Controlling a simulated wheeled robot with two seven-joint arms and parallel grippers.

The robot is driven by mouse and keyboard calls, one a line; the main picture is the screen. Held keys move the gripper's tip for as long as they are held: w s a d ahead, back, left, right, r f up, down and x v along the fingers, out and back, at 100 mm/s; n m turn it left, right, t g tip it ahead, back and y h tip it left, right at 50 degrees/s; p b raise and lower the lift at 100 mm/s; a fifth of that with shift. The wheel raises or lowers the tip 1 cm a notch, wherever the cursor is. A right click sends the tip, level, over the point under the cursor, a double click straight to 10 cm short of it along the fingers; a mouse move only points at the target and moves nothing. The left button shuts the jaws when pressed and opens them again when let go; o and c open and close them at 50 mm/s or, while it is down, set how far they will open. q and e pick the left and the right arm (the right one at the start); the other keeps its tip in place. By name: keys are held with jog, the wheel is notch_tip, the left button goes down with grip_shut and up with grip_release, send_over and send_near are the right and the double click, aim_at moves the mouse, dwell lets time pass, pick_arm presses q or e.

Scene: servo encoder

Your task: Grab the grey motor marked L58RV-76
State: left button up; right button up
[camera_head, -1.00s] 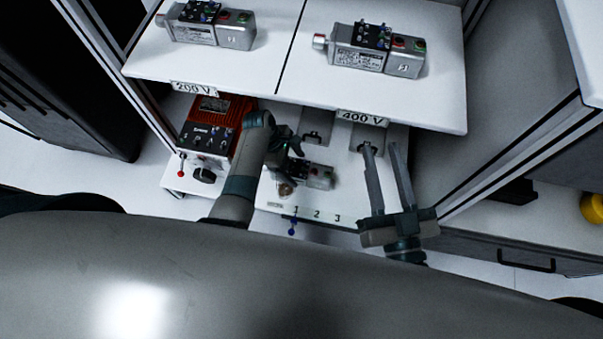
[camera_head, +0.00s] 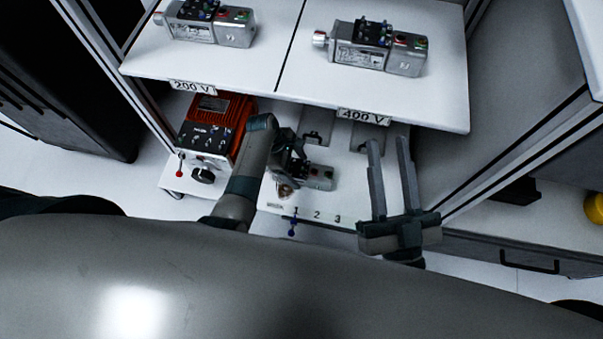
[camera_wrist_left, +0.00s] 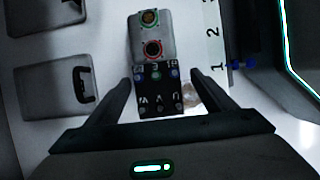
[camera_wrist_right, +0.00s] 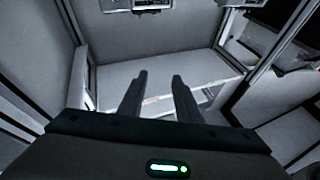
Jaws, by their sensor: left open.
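A grey motor (camera_head: 321,178) with a black terminal block and green and red round connectors lies on the lower shelf; it also shows in the left wrist view (camera_wrist_left: 152,38). My left gripper (camera_wrist_left: 160,84) is open, one finger on each side of the black block, with a visible gap on both sides. In the head view, my left gripper (camera_head: 296,168) hides part of this motor. Two similar grey motors lie on the upper shelf, one at the left (camera_head: 236,30) and one at the right (camera_head: 405,60). The L58RV-76 marking is not readable on any. My right gripper (camera_head: 389,162) is open and empty.
The upper shelf (camera_head: 270,65) overhangs the lower shelf and carries 200 V (camera_head: 193,86) and 400 V (camera_head: 363,117) labels. A red unit (camera_head: 232,112) with a black panel stands left of my left arm. Numbers 1, 2, 3 mark the lower shelf's front edge, near a blue-tipped lever (camera_head: 292,227).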

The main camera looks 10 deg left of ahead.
aim_at(299, 169)
pick_arm(q)
jog(key=b+x, duration=0.1)
jog(key=x, duration=0.2)
jog(key=shift+w, duration=0.15)
jog(key=shift+d+f+b, duration=0.1)
jog(key=shift+f+b, duration=0.15)
jog(key=shift+b, duration=0.1)
pick_arm(e)
jog(key=shift+s+d+r+t+y, duration=0.15)
jog(key=shift+s+d+r+t, duration=0.1)
jog(key=shift+r+t, duration=0.45)
jog(key=shift+s+d+r+t+y, duration=0.1)
jog(key=shift+s+d+r+t, duration=0.25)
jog(key=shift+r, duration=0.7)
jog(key=shift+s+d+r+t+y, duration=0.1)
jog(key=shift+d+r+t+y, duration=0.1)
jog(key=shift+r+t, duration=0.55)
pick_arm(q)
jog(key=shift+c, duration=0.4)
pick_arm(e)
jog(key=shift+r, duration=0.1)
pick_arm(q)
grip_shut()
jog(key=shift+w+r, duration=0.1)
pick_arm(e)
jog(key=shift+w, duration=0.1)
